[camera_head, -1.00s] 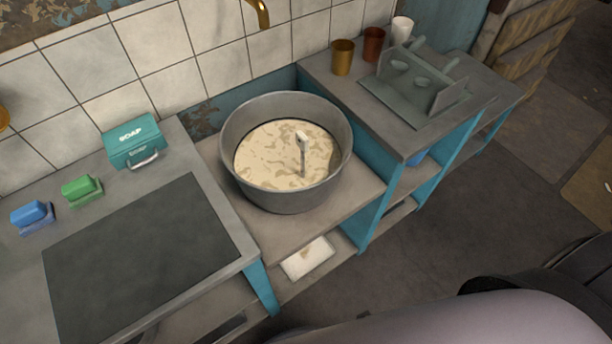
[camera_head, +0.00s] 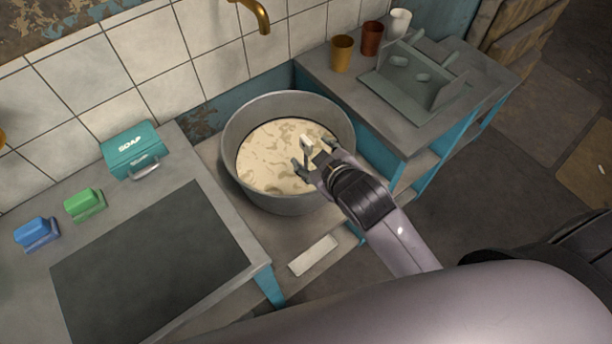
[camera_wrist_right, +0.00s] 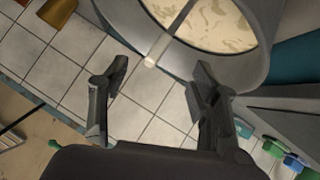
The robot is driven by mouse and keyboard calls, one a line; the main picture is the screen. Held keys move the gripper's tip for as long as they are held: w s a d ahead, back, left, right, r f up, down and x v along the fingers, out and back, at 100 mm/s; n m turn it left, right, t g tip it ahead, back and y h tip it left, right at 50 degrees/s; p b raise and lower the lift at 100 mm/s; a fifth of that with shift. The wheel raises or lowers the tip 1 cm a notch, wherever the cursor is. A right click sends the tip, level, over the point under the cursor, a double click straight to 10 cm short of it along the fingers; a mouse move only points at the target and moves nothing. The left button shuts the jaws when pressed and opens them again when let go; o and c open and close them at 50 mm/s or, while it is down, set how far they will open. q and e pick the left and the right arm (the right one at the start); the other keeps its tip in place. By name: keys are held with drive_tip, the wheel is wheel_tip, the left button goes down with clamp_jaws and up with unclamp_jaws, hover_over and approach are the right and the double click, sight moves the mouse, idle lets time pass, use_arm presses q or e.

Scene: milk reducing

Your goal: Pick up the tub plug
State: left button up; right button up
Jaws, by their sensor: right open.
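The tub plug (camera_head: 306,143) has a pale upright handle in the grey round tub (camera_head: 236,178); its lower part is hidden by the murky cream liquid (camera_head: 268,155) and my gripper. My right gripper (camera_head: 314,156) is open over the tub's right side, with its fingers close to the plug handle. In the right wrist view the pale plug handle (camera_wrist_right: 158,47) shows just beyond the gap between the open fingers (camera_wrist_right: 160,72), not gripped. My left gripper is not in view.
A brass faucet (camera_head: 262,18) hangs above the tub. Several cups and a grey rack (camera_head: 405,85) stand on the right counter.

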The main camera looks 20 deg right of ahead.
drive_tip(key=w+a+r+n+t+y, duration=0.2)
drive_tip(key=a+r+n, duration=0.1)
drive_tip(key=r, duration=0.3)
drive_tip(key=w+a+r+n+t+y, duration=0.1)
drive_tip(key=w+a+r+n+t, duration=0.2)
drive_tip(key=r, duration=0.4)
drive_tip(key=w+a+r+n+t+y, duration=0.2)
drive_tip(key=a+r, duration=0.2)
drive_tip(key=r, duration=0.2)
drive_tip(key=s+a+r+n+g+y, duration=0.4)
drive_tip(key=a+r+n+g+y, duration=0.3)
drive_tip(key=n, duration=0.6)
drive_tip(key=s+a+r+n+g+y, duration=0.4)
drive_tip(key=s+a+n+g+y, duration=0.15)
drive_tip(key=a+n+y, duration=0.6)
drive_tip(key=n+g+h, duration=0.6)
drive_tip(key=n+h, duration=1.3)
drive_tip(key=h, duration=0.5)
hover_over(306, 140)
wheel_tip(306, 140, down, 16)
drive_tip(key=shift+h, duration=0.25)
wheel_tip(306, 140, down, 16)
drive_tip(key=p, duration=0.5)
drive_tip(key=shift+f+p, duration=0.1)
drive_tip(key=shift+p, duration=0.2)
drive_tip(key=shift+f, duration=0.6)
